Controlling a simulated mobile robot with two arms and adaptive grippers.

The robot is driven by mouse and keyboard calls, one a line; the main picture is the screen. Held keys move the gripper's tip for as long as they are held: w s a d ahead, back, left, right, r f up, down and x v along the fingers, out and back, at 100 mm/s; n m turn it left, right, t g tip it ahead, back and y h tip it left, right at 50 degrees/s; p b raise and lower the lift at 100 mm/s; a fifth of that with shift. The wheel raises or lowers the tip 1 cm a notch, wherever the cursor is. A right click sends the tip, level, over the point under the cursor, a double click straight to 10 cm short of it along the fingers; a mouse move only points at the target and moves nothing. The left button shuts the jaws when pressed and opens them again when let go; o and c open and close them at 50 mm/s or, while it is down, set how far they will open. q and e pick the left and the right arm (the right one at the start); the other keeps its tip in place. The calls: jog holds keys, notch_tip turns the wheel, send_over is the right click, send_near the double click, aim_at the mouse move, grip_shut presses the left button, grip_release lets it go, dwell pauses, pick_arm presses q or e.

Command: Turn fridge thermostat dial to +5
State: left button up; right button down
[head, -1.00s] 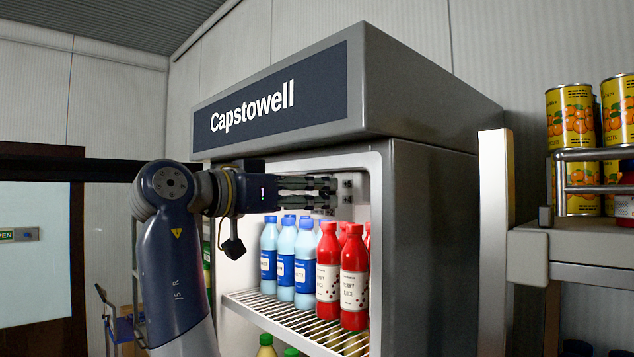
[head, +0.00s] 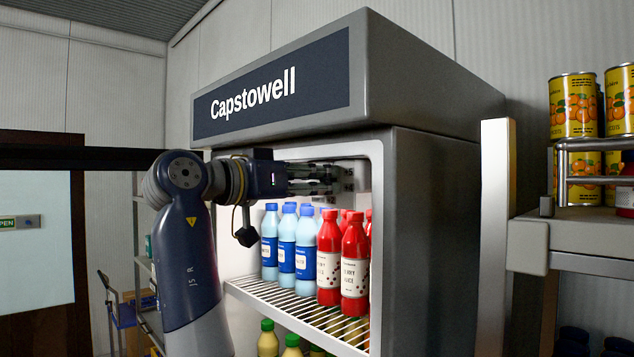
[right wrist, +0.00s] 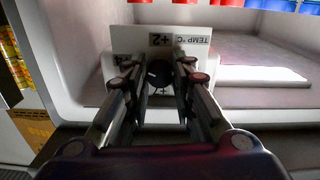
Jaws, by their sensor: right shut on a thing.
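The thermostat dial (right wrist: 159,74) is a dark round knob with a small pale mark. It sits on a white plate (right wrist: 119,42) inside the fridge (head: 425,190), top right in the head view. The plate reads "+2" and "TEMP °C", upside down in the right wrist view; other marks are partly hidden by the fingers. My right gripper (right wrist: 158,76) is shut on the dial, one finger at each side. In the head view the right gripper (head: 335,180) reaches into the fridge's upper opening, and the dial cannot be made out there. My left gripper is not in view.
Blue-capped water bottles (head: 287,240) and red juice bottles (head: 355,265) stand on the wire shelf (head: 290,308) just below my right gripper. More bottles (head: 268,340) stand lower. A shelf with orange cans (head: 573,105) is at the right.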

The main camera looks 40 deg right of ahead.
jog(key=n, duration=0.3)
dwell(0.4)
jog(key=c, duration=1.3)
grip_release()
jog(key=shift+c, duration=0.2)
jog(key=a, duration=1.2)
jog(key=shift+s, duration=0.45)
